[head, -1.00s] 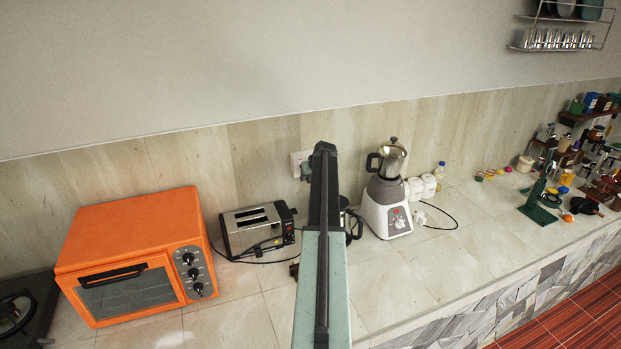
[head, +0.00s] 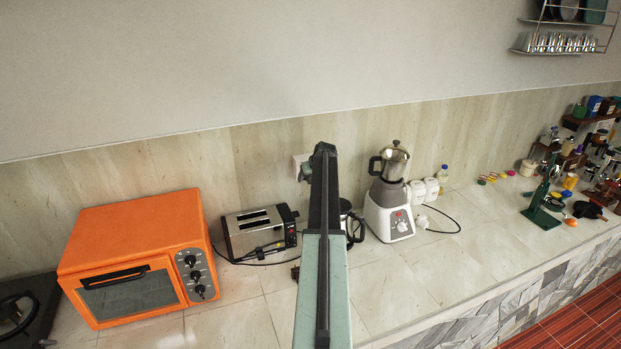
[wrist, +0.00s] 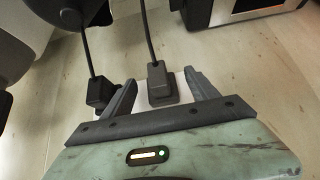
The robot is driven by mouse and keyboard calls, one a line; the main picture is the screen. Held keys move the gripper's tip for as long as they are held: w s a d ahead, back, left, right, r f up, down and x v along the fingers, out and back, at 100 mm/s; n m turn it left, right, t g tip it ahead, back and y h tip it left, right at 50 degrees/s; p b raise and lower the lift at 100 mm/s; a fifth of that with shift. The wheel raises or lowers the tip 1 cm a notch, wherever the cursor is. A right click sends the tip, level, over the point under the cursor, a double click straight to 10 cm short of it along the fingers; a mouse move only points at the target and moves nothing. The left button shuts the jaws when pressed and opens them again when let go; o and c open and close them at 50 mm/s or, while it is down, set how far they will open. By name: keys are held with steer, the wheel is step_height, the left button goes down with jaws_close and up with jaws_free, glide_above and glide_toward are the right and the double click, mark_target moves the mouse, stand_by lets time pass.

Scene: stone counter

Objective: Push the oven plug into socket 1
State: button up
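The orange oven (head: 140,255) stands at the left of the counter. My gripper (wrist: 160,78) is open in the wrist view, its two dark fingers apart. A black plug (wrist: 160,85) with a cable lies between the fingers, with a gap visible on both sides. A second black plug (wrist: 98,92) with its own cable is just left of the left finger. I cannot tell which plug is the oven's. A white socket plate (head: 297,162) on the backsplash is partly covered by my arm in the head view. No socket number is readable. My fingers are hidden in the head view.
A toaster (head: 250,233) stands right of the oven, with a black cable in front. A dark jug (head: 352,226) is partly behind my arm. A blender (head: 390,205) and white jars (head: 431,188) stand to the right. Bare counter (head: 430,275) lies at the front right.

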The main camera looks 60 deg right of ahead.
steer(key=p+v, duration=0.6)
steer(key=v, duration=0.1)
steer(key=shift+s+r, duration=0.2)
steer(key=shift+r, duration=0.1)
steer(key=shift+a, duration=0.15)
stand_by(0.4)
